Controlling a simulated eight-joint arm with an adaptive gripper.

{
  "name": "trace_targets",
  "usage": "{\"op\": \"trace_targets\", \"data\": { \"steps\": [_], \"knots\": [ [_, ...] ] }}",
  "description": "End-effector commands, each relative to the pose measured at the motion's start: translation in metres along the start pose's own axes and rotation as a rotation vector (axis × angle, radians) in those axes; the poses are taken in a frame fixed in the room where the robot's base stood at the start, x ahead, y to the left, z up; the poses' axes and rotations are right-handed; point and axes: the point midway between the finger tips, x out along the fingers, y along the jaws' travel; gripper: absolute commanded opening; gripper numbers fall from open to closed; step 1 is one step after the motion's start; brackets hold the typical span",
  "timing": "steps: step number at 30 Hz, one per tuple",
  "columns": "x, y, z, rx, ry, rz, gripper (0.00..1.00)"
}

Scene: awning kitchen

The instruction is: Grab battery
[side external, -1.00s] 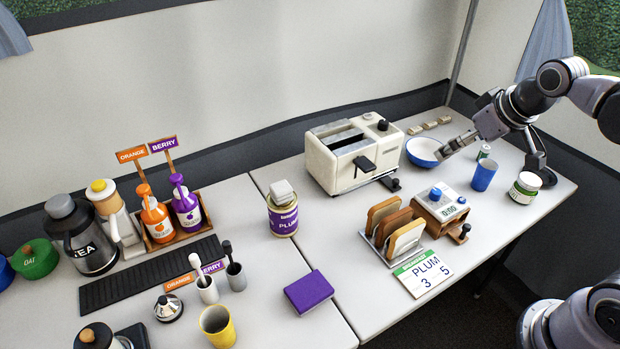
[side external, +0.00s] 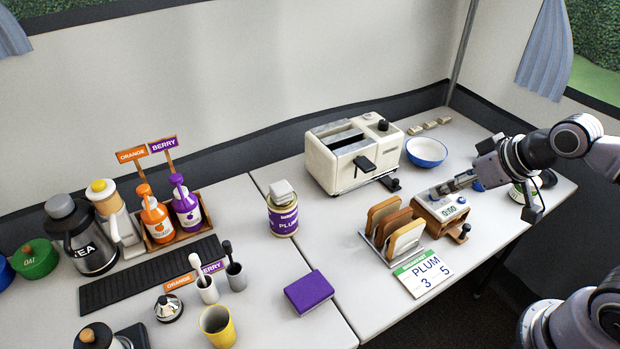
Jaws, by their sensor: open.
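My gripper (side external: 456,184) is open, with its fingers over the top of the small wooden box with a display (side external: 441,210). I cannot make out a battery for certain. A small green-and-dark cylinder stood behind the blue cup a moment ago; that spot is now hidden behind my gripper and wrist. The blue cup (side external: 478,186) shows only partly behind my gripper.
A green-and-white can (side external: 516,195) is partly hidden by my wrist.

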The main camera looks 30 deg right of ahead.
Motion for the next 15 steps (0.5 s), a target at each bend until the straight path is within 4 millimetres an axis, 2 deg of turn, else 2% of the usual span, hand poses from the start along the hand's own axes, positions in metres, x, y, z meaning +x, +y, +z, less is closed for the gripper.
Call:
{"op": "trace_targets", "data": {
  "steps": [4,8,15],
  "knots": [
    [0.0,0.007,-0.011,0.035,-0.011,0.017,0.57],
    [0.002,0.025,-0.036,0.125,-0.037,0.06,0.57],
    [0.018,0.077,-0.089,0.353,-0.093,0.17,0.57]
  ]
}}
